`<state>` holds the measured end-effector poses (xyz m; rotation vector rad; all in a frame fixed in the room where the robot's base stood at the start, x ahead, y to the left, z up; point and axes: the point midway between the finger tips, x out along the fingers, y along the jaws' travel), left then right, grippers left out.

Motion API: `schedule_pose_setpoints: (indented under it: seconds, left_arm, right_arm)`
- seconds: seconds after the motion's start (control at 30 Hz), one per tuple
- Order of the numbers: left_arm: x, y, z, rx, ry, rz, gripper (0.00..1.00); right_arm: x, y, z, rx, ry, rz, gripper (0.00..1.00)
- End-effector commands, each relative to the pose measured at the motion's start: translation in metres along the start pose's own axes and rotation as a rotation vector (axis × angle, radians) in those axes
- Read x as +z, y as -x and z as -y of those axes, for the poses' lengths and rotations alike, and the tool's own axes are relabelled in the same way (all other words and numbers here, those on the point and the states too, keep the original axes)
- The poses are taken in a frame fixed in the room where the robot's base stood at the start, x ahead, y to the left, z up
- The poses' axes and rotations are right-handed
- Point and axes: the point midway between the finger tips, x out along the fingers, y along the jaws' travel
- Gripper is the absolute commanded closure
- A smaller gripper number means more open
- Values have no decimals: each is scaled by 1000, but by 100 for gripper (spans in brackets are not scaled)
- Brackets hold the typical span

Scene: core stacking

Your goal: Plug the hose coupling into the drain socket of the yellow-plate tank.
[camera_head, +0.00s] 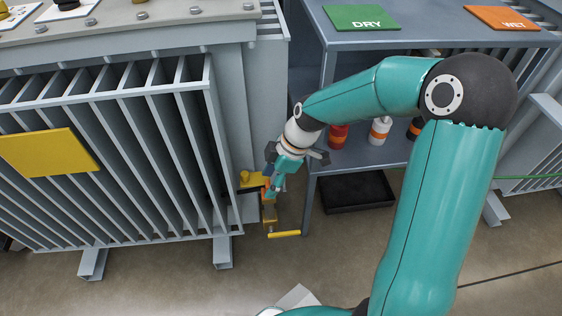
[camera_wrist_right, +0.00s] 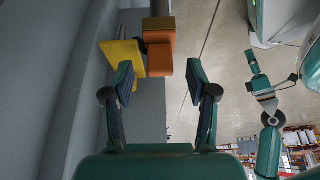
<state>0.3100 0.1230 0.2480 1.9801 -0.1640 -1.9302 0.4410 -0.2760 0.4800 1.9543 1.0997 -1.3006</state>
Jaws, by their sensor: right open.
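The tank (camera_head: 165,150) with a yellow plate (camera_head: 48,152) fills the left of the head view. A brass valve fitting (camera_head: 269,216) sits low at its right corner. My right gripper (camera_head: 270,186) is beside this fitting. In the right wrist view, my right gripper (camera_wrist_right: 160,78) is open. An orange block (camera_wrist_right: 159,60), apparently the coupling, lies just beyond and between its fingertips, in line with a brown-orange part (camera_wrist_right: 158,28). I cannot tell how it is seated. The socket mouth and any hose are not clear. A teal arm, probably my left, shows in the wrist view; its jaws are unclear.
A yellow flat piece (camera_wrist_right: 122,57) stands close to the left fingertip. A yellow handle (camera_head: 285,234) projects below the fitting. A grey shelf (camera_head: 420,40) with DRY and WET pads and several bottles stands right of the gripper, above a black tray (camera_head: 357,193). Front floor is clear.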

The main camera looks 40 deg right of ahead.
Motion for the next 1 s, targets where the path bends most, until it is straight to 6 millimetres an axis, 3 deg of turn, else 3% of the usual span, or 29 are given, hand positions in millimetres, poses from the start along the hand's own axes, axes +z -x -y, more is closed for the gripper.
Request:
schedule_pose_setpoints:
  seconds: [0.3,0.5,1.0]
  left_arm:
    - [0,0,0,0,0,0,60]
    - [0,0,0,0,0,0,60]
    - [0,-1,0,0,0,0,60]
  right_arm:
    - [0,65,-1,6,0,-1,42]
    - [0,91,-1,2,0,0,42]
    - [0,98,0,0,0,0,42]
